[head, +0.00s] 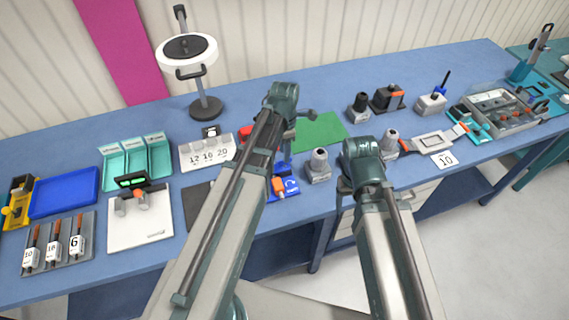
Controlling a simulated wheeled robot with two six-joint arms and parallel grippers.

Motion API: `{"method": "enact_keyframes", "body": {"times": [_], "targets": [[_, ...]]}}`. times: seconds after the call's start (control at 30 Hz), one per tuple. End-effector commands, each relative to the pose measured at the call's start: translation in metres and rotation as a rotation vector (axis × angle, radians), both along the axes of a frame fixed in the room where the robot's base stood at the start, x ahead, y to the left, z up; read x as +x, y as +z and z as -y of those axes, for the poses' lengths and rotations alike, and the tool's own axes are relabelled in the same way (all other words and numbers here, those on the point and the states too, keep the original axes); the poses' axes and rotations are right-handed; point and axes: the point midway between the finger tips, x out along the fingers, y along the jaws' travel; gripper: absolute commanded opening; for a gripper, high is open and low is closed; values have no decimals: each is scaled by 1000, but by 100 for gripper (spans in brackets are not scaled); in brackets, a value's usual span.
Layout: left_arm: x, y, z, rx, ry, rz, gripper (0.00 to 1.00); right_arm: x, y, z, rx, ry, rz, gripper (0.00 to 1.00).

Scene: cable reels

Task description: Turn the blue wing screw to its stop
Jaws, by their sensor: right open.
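A small blue part that looks like the blue wing screw (284,168) shows just right of my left forearm. It sits at a blue fixture (291,186) with an orange block (278,187). My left arm hides part of this fixture, and the screw's turn angle is too small to read. My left gripper (290,132) is beyond the screw, over the near-left end of the green mat. Its fingers are mostly hidden, so its opening is unclear. My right gripper (361,186) is open, at the table's front, right of the fixture and apart from it.
Grey knobbed blocks (319,166) stand right of the fixture. The green mat (322,131) is mostly bare. A number rack (206,153), white board (140,220) and blue tray (64,193) lie left. A round magnifier lamp (187,50) stands behind. A grey toolbox (500,112) is far right.

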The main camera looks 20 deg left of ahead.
Motion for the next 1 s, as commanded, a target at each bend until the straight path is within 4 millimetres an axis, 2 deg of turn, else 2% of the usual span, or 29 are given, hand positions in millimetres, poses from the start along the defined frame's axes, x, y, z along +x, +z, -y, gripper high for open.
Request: {"method": "enact_keyframes", "body": {"times": [0.03,0.2,0.57,0.7,0.8,1.0], "targets": [[0,-14,0,0,0,0,40,0,-14,0,0,1,0,72],[0,-28,0,0,0,0,40,0,-28,0,0,0,0,72],[0,-29,0,0,0,0,40,0,-29,0,0,-1,0,72],[0,-29,0,0,0,0,15,0,-30,0,0,-1,0,72],[0,-30,0,0,0,0,0,0,-30,0,0,-1,0,72],[0,-30,0,0,0,0,0,0,-30,0,0,-1,0,72]]}}
